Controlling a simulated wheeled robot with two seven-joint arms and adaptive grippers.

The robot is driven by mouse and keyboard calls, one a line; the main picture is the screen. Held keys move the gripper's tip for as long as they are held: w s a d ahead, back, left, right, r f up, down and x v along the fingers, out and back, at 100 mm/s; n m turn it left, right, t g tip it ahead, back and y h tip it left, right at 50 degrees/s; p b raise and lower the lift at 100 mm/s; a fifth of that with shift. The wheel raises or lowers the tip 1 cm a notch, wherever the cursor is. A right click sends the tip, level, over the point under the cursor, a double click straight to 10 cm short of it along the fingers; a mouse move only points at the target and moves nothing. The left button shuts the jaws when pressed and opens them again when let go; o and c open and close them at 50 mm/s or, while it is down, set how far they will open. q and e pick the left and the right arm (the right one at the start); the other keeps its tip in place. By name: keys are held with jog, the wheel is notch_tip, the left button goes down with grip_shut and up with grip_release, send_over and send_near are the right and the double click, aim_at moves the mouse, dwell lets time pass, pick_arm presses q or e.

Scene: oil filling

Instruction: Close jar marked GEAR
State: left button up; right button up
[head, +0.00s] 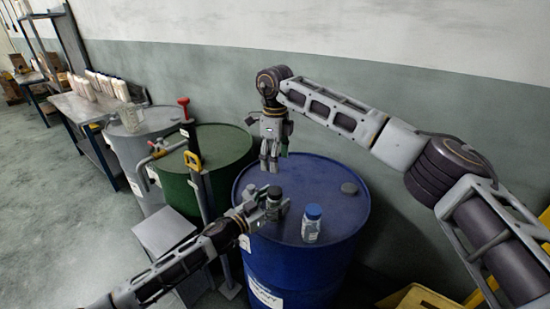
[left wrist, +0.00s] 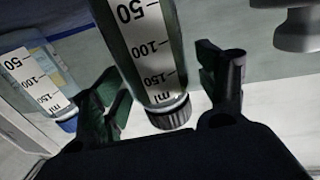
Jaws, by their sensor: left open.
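A clear jar (left wrist: 150,50) with ml marks and a dark cap (left wrist: 168,112) stands between the fingers of my open left gripper (left wrist: 170,105). In the head view its dark cap (head: 274,191) shows at the left gripper (head: 272,205), over the blue drum (head: 330,208); the fingers hide much of the jar. A second jar with a blue cap (head: 312,222) stands to the right on the drum; it also shows in the left wrist view (left wrist: 35,75). I cannot read GEAR on either. My right gripper (head: 270,163) points down behind the left one; its finger gap is unclear.
A green drum (head: 222,150) with a pump handle (head: 193,160) and a grey drum (head: 145,122) stand to the left. A bench (head: 80,105) with several bottles is farther back. The wall is close behind the drums.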

pick_arm(q)
jog(key=v, duration=1.2)
dwell(0.7)
dwell(0.5)
